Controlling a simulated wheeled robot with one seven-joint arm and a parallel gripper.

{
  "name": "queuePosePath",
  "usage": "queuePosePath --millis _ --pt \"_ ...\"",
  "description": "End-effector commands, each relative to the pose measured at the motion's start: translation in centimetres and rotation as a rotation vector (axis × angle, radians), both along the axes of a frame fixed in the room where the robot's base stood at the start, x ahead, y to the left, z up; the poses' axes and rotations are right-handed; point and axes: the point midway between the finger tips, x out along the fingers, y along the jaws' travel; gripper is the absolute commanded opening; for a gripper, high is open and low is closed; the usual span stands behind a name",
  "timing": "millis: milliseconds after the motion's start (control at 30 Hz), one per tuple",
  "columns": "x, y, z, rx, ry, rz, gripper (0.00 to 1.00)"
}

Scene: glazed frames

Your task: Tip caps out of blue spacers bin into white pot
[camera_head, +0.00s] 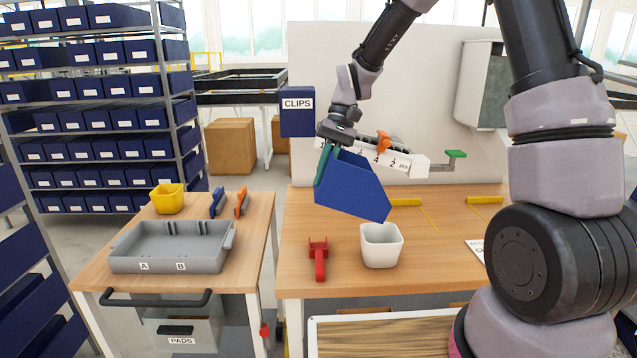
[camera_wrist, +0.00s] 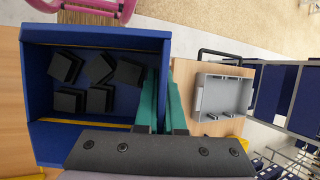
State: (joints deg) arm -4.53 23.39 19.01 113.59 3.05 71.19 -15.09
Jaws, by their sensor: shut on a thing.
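The blue bin (camera_head: 350,190) is held in the air over the workbench, tilted with its right end lower. Its lower right corner appears just above the rim of the white pot (camera_head: 381,250); the exact gap is unclear. My gripper (camera_head: 325,166) is shut on the bin's left wall. In the wrist view the teal fingers (camera_wrist: 162,102) clasp the wall of the bin (camera_wrist: 110,35). Several black caps (camera_wrist: 101,70) lie inside the bin on its floor. The pot stands upright on the bench; its inside is mostly hidden. No spacers label shows on the held bin.
A red tool (camera_head: 319,260) lies left of the pot. A CLIPS bin (camera_head: 297,115) hangs at the back panel, near a white scale beam (camera_head: 410,162). A grey tray (camera_head: 175,262) and yellow cup (camera_head: 167,199) stand on the left table, across a gap.

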Motion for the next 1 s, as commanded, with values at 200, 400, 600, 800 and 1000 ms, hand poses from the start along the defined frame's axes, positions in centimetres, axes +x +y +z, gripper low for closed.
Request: queuePosePath --millis 200,400,600,800,1000 --pt "0.1 -1.3 1.3 0.174 0.000 -0.006 0.00" --pt "0.1 -2.8 1.8 0.298 0.001 -0.005 0.00" --pt "0.1 -4.3 2.3 0.422 0.000 -0.006 0.00" --pt "0.1 -5.7 2.9 0.546 0.000 -0.006 0.00" --pt "0.1 -7.0 3.4 0.654 0.000 -0.004 0.00"
